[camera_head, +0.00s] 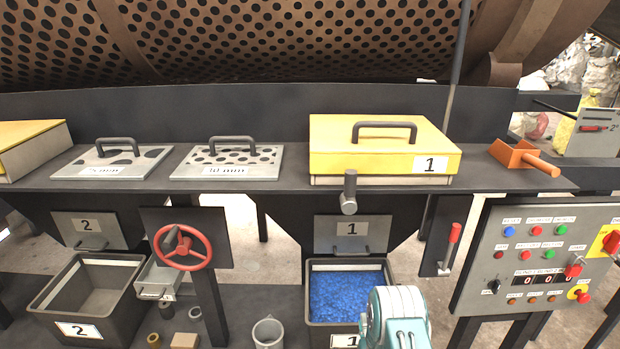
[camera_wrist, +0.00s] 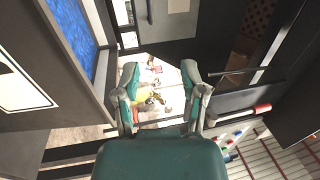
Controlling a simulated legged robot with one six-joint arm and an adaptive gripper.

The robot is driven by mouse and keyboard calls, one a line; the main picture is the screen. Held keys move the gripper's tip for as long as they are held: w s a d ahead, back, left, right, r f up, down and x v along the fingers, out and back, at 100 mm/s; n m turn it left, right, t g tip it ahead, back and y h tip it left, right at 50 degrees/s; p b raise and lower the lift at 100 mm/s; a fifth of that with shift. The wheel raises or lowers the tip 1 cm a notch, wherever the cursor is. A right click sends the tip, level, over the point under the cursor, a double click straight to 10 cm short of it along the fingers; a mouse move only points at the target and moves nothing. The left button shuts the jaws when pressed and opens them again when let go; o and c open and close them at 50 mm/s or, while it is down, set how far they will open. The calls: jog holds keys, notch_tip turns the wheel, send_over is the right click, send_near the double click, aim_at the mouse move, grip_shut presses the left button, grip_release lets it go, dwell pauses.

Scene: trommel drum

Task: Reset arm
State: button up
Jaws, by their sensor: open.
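My gripper (camera_wrist: 160,82) shows in the wrist view with its two teal and grey fingers apart and nothing between them. A teal and white part of my arm shows at the bottom of the head view, in front of the right edge of bin 1 (camera_head: 315,268). The gripper's fingers cannot be made out there. Bin 1 is filled with blue granules (camera_head: 345,296). In the wrist view, the granules (camera_wrist: 75,30) are at the upper left, apart from the gripper.
A red-handled lever (camera_head: 452,245) and a control panel (camera_head: 540,255) stand right of bin 1. A red handwheel (camera_head: 182,247) and empty bin 2 (camera_head: 75,330) are at the left. The shelf (camera_head: 295,190) holds screens, a yellow box (camera_head: 385,150) and an orange scoop (camera_head: 520,155).

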jog(key=w+r+n+g, duration=0.2)
jog(key=w+r, duration=0.1)
jog(key=r, duration=0.5)
jog(key=w+r+n+g, duration=0.1)
jog(key=w+r+n, duration=0.15)
jog(key=r, duration=0.45)
jog(key=s+r+n+g, duration=0.4)
jog(key=s+r, duration=0.1)
jog(key=r, duration=0.9)
jog(key=s+r+n+g, duration=0.2)
jog(key=s+r, duration=0.2)
jog(key=s, duration=0.4)
jog(key=s+r+n+g, duration=0.2)
jog(key=s+r+n, duration=0.15)
jog(key=s, duration=0.35)
jog(key=s+r+n+g, duration=0.1)
jog(key=s+n+g, duration=0.2)
jog(key=s, duration=1.7)
jog(key=shift+s+r+n+g, duration=0.2)
jog(key=shift+r+n+g, duration=0.15)
jog(key=shift+n, duration=0.15)
